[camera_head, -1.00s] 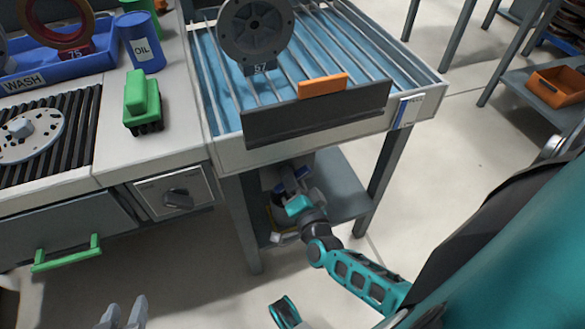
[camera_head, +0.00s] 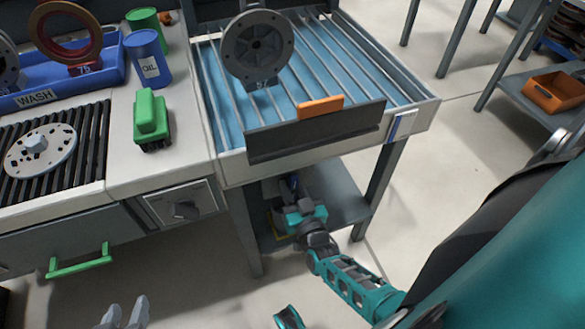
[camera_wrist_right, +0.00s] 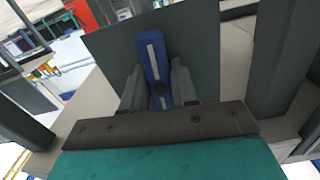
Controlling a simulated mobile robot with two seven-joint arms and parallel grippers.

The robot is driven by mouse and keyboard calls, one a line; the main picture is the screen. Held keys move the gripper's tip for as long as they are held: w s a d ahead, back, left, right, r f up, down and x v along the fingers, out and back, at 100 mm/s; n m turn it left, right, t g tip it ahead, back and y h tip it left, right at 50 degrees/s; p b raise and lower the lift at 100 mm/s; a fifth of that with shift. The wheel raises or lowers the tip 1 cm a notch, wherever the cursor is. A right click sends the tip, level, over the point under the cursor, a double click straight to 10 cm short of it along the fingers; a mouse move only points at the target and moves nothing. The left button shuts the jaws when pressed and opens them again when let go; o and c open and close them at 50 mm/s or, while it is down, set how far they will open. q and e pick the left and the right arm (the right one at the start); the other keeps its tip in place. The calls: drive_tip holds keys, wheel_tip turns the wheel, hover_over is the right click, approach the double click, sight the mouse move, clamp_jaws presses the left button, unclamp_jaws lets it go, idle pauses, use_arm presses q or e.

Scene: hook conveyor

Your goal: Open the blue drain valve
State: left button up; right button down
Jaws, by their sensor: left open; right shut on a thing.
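The blue valve handle (camera_wrist_right: 152,48) has a pale stripe along it and sits between the fingers of my right gripper (camera_wrist_right: 158,88) in the right wrist view. The gripper is shut on it. The valve body and pipe are hidden by my gripper and the table. My left gripper (camera_head: 126,314) is open and empty at the bottom edge of the head view, with two grey fingertips showing.
The roller table (camera_head: 232,172) overhangs my right gripper, with its legs on both sides and a lower shelf (camera_head: 343,190) behind. A control knob (camera_head: 186,210) and a green drawer handle (camera_head: 80,262) are to the left. Open floor lies right of the table.

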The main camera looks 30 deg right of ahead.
use_arm(q)
drive_tip(key=shift+w+r, duration=0.15)
drive_tip(key=shift+r, duration=0.1)
use_arm(e)
drive_tip(key=shift+n, duration=0.7)
drive_tip(key=c, duration=1)
unclamp_jaws()
use_arm(q)
drive_tip(key=shift+a, duration=0.1)
use_arm(e)
drive_tip(key=shift+o, duration=0.2)
use_arm(q)
drive_tip(key=shift+f, duration=0.1)
